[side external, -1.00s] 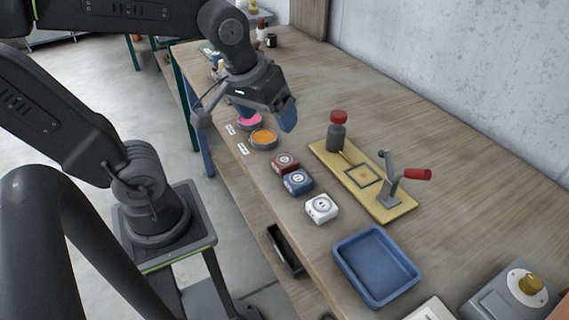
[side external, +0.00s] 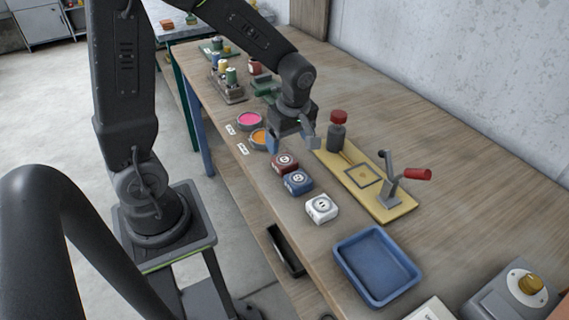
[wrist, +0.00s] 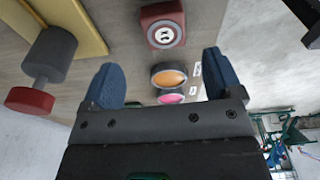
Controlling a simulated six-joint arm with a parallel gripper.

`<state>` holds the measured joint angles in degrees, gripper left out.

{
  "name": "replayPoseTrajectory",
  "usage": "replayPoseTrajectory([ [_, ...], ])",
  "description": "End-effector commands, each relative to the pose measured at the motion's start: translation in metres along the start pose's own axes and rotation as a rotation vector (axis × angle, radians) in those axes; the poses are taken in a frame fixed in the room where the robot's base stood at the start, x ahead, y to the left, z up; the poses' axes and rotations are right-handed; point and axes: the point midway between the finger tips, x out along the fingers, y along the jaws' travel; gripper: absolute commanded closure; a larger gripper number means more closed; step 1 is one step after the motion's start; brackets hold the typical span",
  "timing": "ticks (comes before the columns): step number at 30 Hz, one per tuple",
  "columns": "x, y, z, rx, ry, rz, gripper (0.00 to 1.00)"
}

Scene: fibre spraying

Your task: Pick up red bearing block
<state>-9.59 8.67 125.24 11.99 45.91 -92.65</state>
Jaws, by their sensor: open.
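The red bearing block (side external: 285,162) sits on the wooden bench, at the far end of a row with a blue block (side external: 298,181) and a white block (side external: 321,208). In the wrist view the red block (wrist: 163,24) shows at the top centre, with a round pale face on it. My gripper (side external: 293,143) is above the bench, just behind and above the red block in the side view. Its two blue fingers are spread apart with nothing between them. In the wrist view my gripper (wrist: 165,82) is open, and the red block lies beyond the fingertips.
An orange dish (side external: 259,138) and a pink dish (side external: 250,120) lie beside my gripper. A yellow board (side external: 398,209) with a red-handled clamp and a red-capped post (side external: 338,130) stands to the right. A blue tray (side external: 376,266) lies nearer the front.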

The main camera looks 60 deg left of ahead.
Motion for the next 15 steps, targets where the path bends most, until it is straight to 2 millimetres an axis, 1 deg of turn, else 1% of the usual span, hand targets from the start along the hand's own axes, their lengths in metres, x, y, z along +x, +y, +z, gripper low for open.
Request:
replayPoseTrajectory([
  [1,0.009,-0.001,0.000,0.000,0.000,-0.005,0.15],
  [3,0.017,0.000,0.000,0.000,-0.001,-0.003,0.15],
  [8,0.026,-0.001,0.000,0.001,0.000,0.000,0.15],
  [10,0.033,-0.002,0.000,0.002,0.000,-0.004,0.15],
  [15,0.058,-0.007,-0.001,0.001,-0.001,-0.004,0.15],
])
